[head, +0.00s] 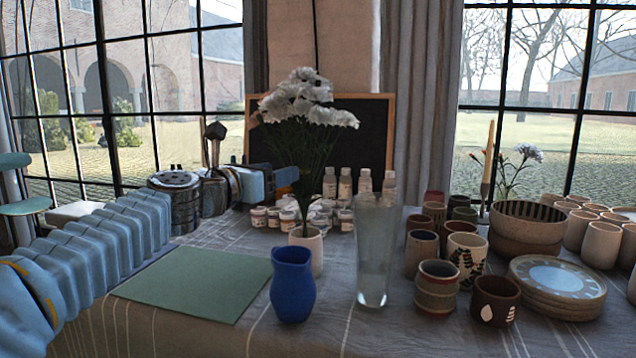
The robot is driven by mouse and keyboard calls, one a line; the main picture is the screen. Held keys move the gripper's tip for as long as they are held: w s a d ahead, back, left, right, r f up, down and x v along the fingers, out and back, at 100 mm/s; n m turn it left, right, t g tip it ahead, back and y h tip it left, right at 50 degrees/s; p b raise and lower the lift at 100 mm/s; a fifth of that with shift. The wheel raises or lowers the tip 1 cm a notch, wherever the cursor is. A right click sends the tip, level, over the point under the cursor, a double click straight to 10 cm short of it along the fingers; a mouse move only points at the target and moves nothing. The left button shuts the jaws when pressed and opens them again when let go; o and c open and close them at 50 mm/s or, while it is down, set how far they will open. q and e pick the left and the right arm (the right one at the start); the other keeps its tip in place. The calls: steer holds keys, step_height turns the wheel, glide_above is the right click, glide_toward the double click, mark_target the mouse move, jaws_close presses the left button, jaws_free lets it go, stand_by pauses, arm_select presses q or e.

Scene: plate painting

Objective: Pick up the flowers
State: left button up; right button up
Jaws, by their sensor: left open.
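White flowers (305,105) with green stems stand upright in a small white vase (306,250) near the middle of the table. My left gripper (285,180) reaches in from the left at the height of the stems. It is open, with its tips beside or partly behind the stems, and I cannot tell whether they touch. The leaves and stems hide part of the fingers. My right gripper is not in view.
A blue vase (292,284) stands just in front of the white vase. A tall clear glass (376,250) is to the right. Paint jars (266,217) and bottles (345,186) stand behind. Cups (437,287) and stacked plates (557,285) crowd the right. A green mat (198,283) lies clear at left.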

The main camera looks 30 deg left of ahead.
mark_target(301, 166)
arm_select(q)
steer(key=w, duration=0.6)
steer(key=shift+w+d+f+p, duration=0.1)
steer(key=shift+w+d+p, duration=0.1)
steer(key=shift+d+p, duration=0.1)
steer(key=shift+w+d+f, duration=0.1)
steer(key=shift+w+f, duration=0.05)
steer(key=shift+w, duration=0.75)
steer(key=shift+w+f, duration=0.2)
steer(key=shift+w, duration=0.75)
steer(key=shift+w+d+f, duration=0.1)
steer(key=shift+w+f, duration=0.05)
steer(key=shift+w, duration=0.75)
jaws_close()
